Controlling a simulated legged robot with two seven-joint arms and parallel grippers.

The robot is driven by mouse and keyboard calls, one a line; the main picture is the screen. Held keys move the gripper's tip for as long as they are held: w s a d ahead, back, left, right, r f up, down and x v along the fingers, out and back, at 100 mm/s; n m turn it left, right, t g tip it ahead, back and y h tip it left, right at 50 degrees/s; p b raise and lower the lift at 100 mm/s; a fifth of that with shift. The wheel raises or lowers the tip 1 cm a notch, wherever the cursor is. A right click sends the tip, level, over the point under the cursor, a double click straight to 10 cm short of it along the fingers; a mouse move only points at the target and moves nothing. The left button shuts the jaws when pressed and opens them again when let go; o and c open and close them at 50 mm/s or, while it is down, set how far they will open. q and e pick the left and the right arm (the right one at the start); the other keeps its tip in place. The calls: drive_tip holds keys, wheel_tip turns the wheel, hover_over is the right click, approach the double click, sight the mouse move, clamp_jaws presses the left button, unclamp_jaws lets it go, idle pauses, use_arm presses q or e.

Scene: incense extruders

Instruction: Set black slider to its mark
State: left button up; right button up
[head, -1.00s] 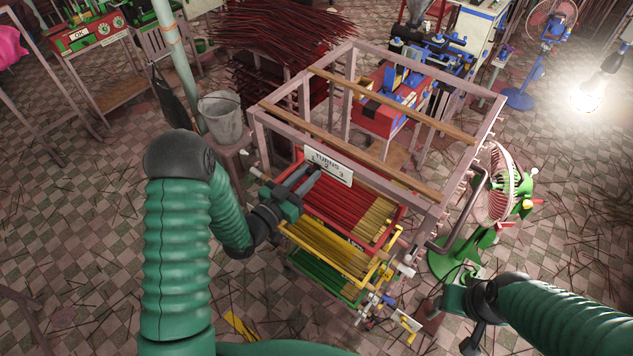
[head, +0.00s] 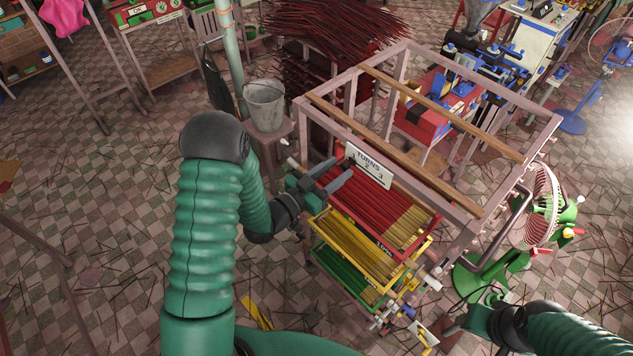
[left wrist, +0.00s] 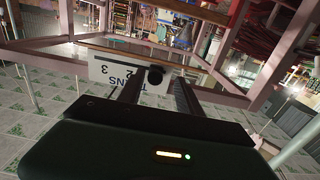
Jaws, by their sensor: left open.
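My left gripper (head: 343,168) is open. Its fingers reach over the upper left end of the rack of colored trays, close to the white TURNS sign (head: 370,166) numbered 1, 2, 3. In the left wrist view a small round black knob (left wrist: 155,75) shows between the finger ends, in front of the upside-down sign (left wrist: 122,76). It may be the black slider; I cannot tell whether the fingers touch it. No mark for it can be made out. My right gripper (head: 455,325) is at the lower right, dark and partly hidden; its jaws are unclear.
A pinkish metal frame (head: 547,132) rises behind the trays. Red (head: 366,199), yellow and green trays hold sticks. A grey bucket (head: 264,104) stands on a stool at the left. A green fan (head: 543,212) stands at the right. The floor at the left is mostly open.

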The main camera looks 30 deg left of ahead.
use_arm(q)
drive_tip(key=b+v, duration=0.1)
drive_tip(key=v, duration=1.5)
drive_tip(key=shift+a, duration=0.15)
drive_tip(key=shift+w+f, duration=0.1)
